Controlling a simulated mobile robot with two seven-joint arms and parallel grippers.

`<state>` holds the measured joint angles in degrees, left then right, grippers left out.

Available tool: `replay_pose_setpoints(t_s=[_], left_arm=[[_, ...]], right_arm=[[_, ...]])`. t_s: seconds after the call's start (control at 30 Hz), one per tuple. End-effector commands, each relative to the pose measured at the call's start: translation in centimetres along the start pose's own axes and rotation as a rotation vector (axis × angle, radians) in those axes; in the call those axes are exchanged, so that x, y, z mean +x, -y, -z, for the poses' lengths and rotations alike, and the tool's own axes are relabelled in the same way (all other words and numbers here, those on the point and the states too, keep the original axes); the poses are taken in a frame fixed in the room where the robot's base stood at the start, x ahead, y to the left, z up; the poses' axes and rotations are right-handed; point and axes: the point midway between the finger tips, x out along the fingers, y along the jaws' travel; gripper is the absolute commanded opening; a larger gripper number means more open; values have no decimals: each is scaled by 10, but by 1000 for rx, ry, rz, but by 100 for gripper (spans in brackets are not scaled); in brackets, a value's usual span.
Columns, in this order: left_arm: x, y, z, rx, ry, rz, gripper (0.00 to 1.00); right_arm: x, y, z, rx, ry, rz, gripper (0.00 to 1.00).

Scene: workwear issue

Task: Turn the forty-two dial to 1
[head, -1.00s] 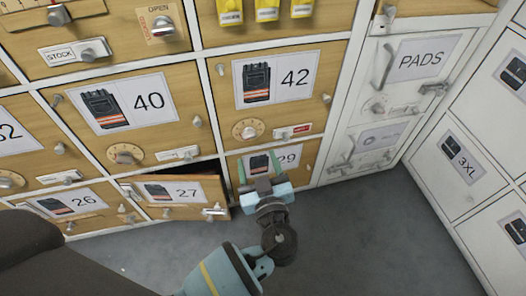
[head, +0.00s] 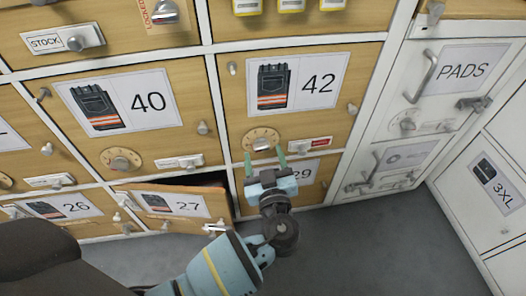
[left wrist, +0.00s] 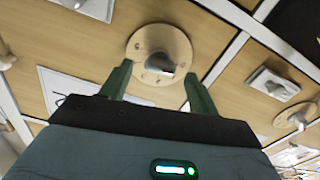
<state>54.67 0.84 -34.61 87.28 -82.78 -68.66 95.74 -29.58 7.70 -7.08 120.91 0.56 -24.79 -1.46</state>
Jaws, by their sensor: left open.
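The door marked 42 (head: 346,75) is shut. Its dial (head: 260,140) is a round tan plate with a metallic knob, low on the door. My left gripper (head: 265,160) is open and empty just below and in front of the dial, its two green fingers pointing up at it. In the left wrist view the dial (left wrist: 158,45) lies beyond the fingertips and between them. The gripper (left wrist: 155,80) shows no contact with the knob there. The setting of the knob cannot be read. My right gripper is not in view.
The door marked 27 (head: 180,206) below left hangs partly open and sticks out. The door marked 40 (head: 140,105) has a similar dial (head: 120,160). White lockers marked PADS (head: 460,72) stand at the right. The grey floor (head: 345,245) is clear.

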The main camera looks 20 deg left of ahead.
Motion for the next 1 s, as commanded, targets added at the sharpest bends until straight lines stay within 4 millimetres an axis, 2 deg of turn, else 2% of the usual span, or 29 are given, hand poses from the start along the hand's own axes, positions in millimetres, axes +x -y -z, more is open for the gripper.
replay_pose_setpoints(t_s=[0.2, 0.53, 0.87, 1.0], left_arm=[[19, 0, 0, 2, 0, -1, 61], [22, 0, 0, 1, 1, -1, 60], [22, 0, 0, 1, 1, -1, 16], [22, 0, 0, 6, 1, -1, 16]], right_arm=[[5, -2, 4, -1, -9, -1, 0], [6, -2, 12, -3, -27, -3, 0], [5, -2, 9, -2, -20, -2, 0], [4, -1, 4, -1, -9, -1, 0]])
